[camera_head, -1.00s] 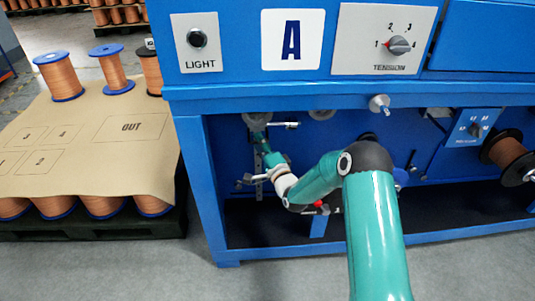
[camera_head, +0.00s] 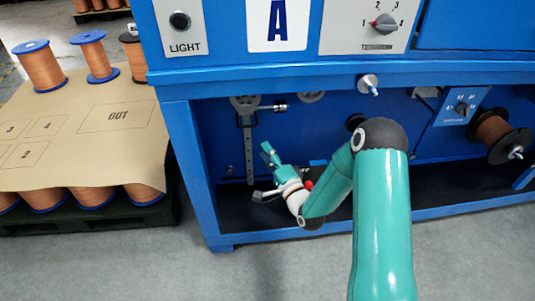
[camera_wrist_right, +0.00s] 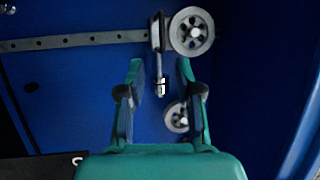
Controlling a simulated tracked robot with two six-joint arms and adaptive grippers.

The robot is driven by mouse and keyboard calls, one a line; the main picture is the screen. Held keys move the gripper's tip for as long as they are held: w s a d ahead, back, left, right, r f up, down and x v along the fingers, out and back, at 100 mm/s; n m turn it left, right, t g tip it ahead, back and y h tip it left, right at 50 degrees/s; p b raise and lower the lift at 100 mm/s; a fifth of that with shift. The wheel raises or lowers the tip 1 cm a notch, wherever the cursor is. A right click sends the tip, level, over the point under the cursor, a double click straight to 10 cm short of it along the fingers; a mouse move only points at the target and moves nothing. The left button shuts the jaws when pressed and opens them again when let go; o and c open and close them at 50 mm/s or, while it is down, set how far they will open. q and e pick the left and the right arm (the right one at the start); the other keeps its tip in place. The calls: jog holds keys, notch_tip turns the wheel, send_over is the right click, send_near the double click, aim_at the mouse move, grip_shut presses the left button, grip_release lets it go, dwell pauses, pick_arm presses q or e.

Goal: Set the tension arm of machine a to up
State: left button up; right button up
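On machine A, a grey slotted bar (camera_head: 249,150) hangs upright inside the blue bay, with a pulley (camera_head: 243,102) at its upper end. A metal pin (camera_head: 279,107) sticks out to the right beside that pulley. I take this assembly for the tension arm. My right gripper (camera_head: 268,153) is below the pin and right of the bar, apart from both. In the right wrist view, the open gripper (camera_wrist_right: 162,85) has the pin (camera_wrist_right: 160,82) appearing between its fingers, with visible gaps on both sides. The bar (camera_wrist_right: 75,41) runs left there, from the pulley (camera_wrist_right: 192,32). My left gripper is out of view.
A second pulley (camera_head: 312,97) sits right of the pin. A knob (camera_head: 368,84) projects from the bay's upper edge. A copper spool (camera_head: 492,130) is at the right. The tension dial (camera_head: 384,22) is on the panel above. The spool pallet (camera_head: 90,140) stands left.

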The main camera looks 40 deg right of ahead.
jog(key=shift+w+a, duration=0.1)
jog(key=w+a+f+n+g+y, duration=0.15)
jog(key=a+f+y, duration=0.25)
jog(key=a, duration=0.8)
jog(key=s+a+f+n+g+y, duration=0.1)
jog(key=s+a+f+n+g, duration=0.3)
jog(key=f, duration=0.3)
jog(key=s+a+f+n+g+y, duration=0.1)
jog(key=s+a+f+n+g, duration=0.15)
jog(key=a+f, duration=0.4)
jog(key=s+a+f+n+g, duration=0.2)
jog(key=s+f+n+g, duration=0.15)
jog(key=s, duration=0.35)
jog(key=s+a+f+n+g+y, duration=0.1)
jog(key=s+f+n+g, duration=0.1)
jog(key=s+g, duration=0.3)
jog(key=s+a+f+n+g, duration=0.2)
jog(key=s+f+n+g, duration=0.1)
jog(key=s, duration=0.5)
notch_tip(320, 180, up, 33)
jog(key=p, duration=3.2)
jog(key=shift+d+f+p, duration=0.2)
jog(key=shift+p, duration=0.1)
jog(key=shift+n+t, duration=0.25)
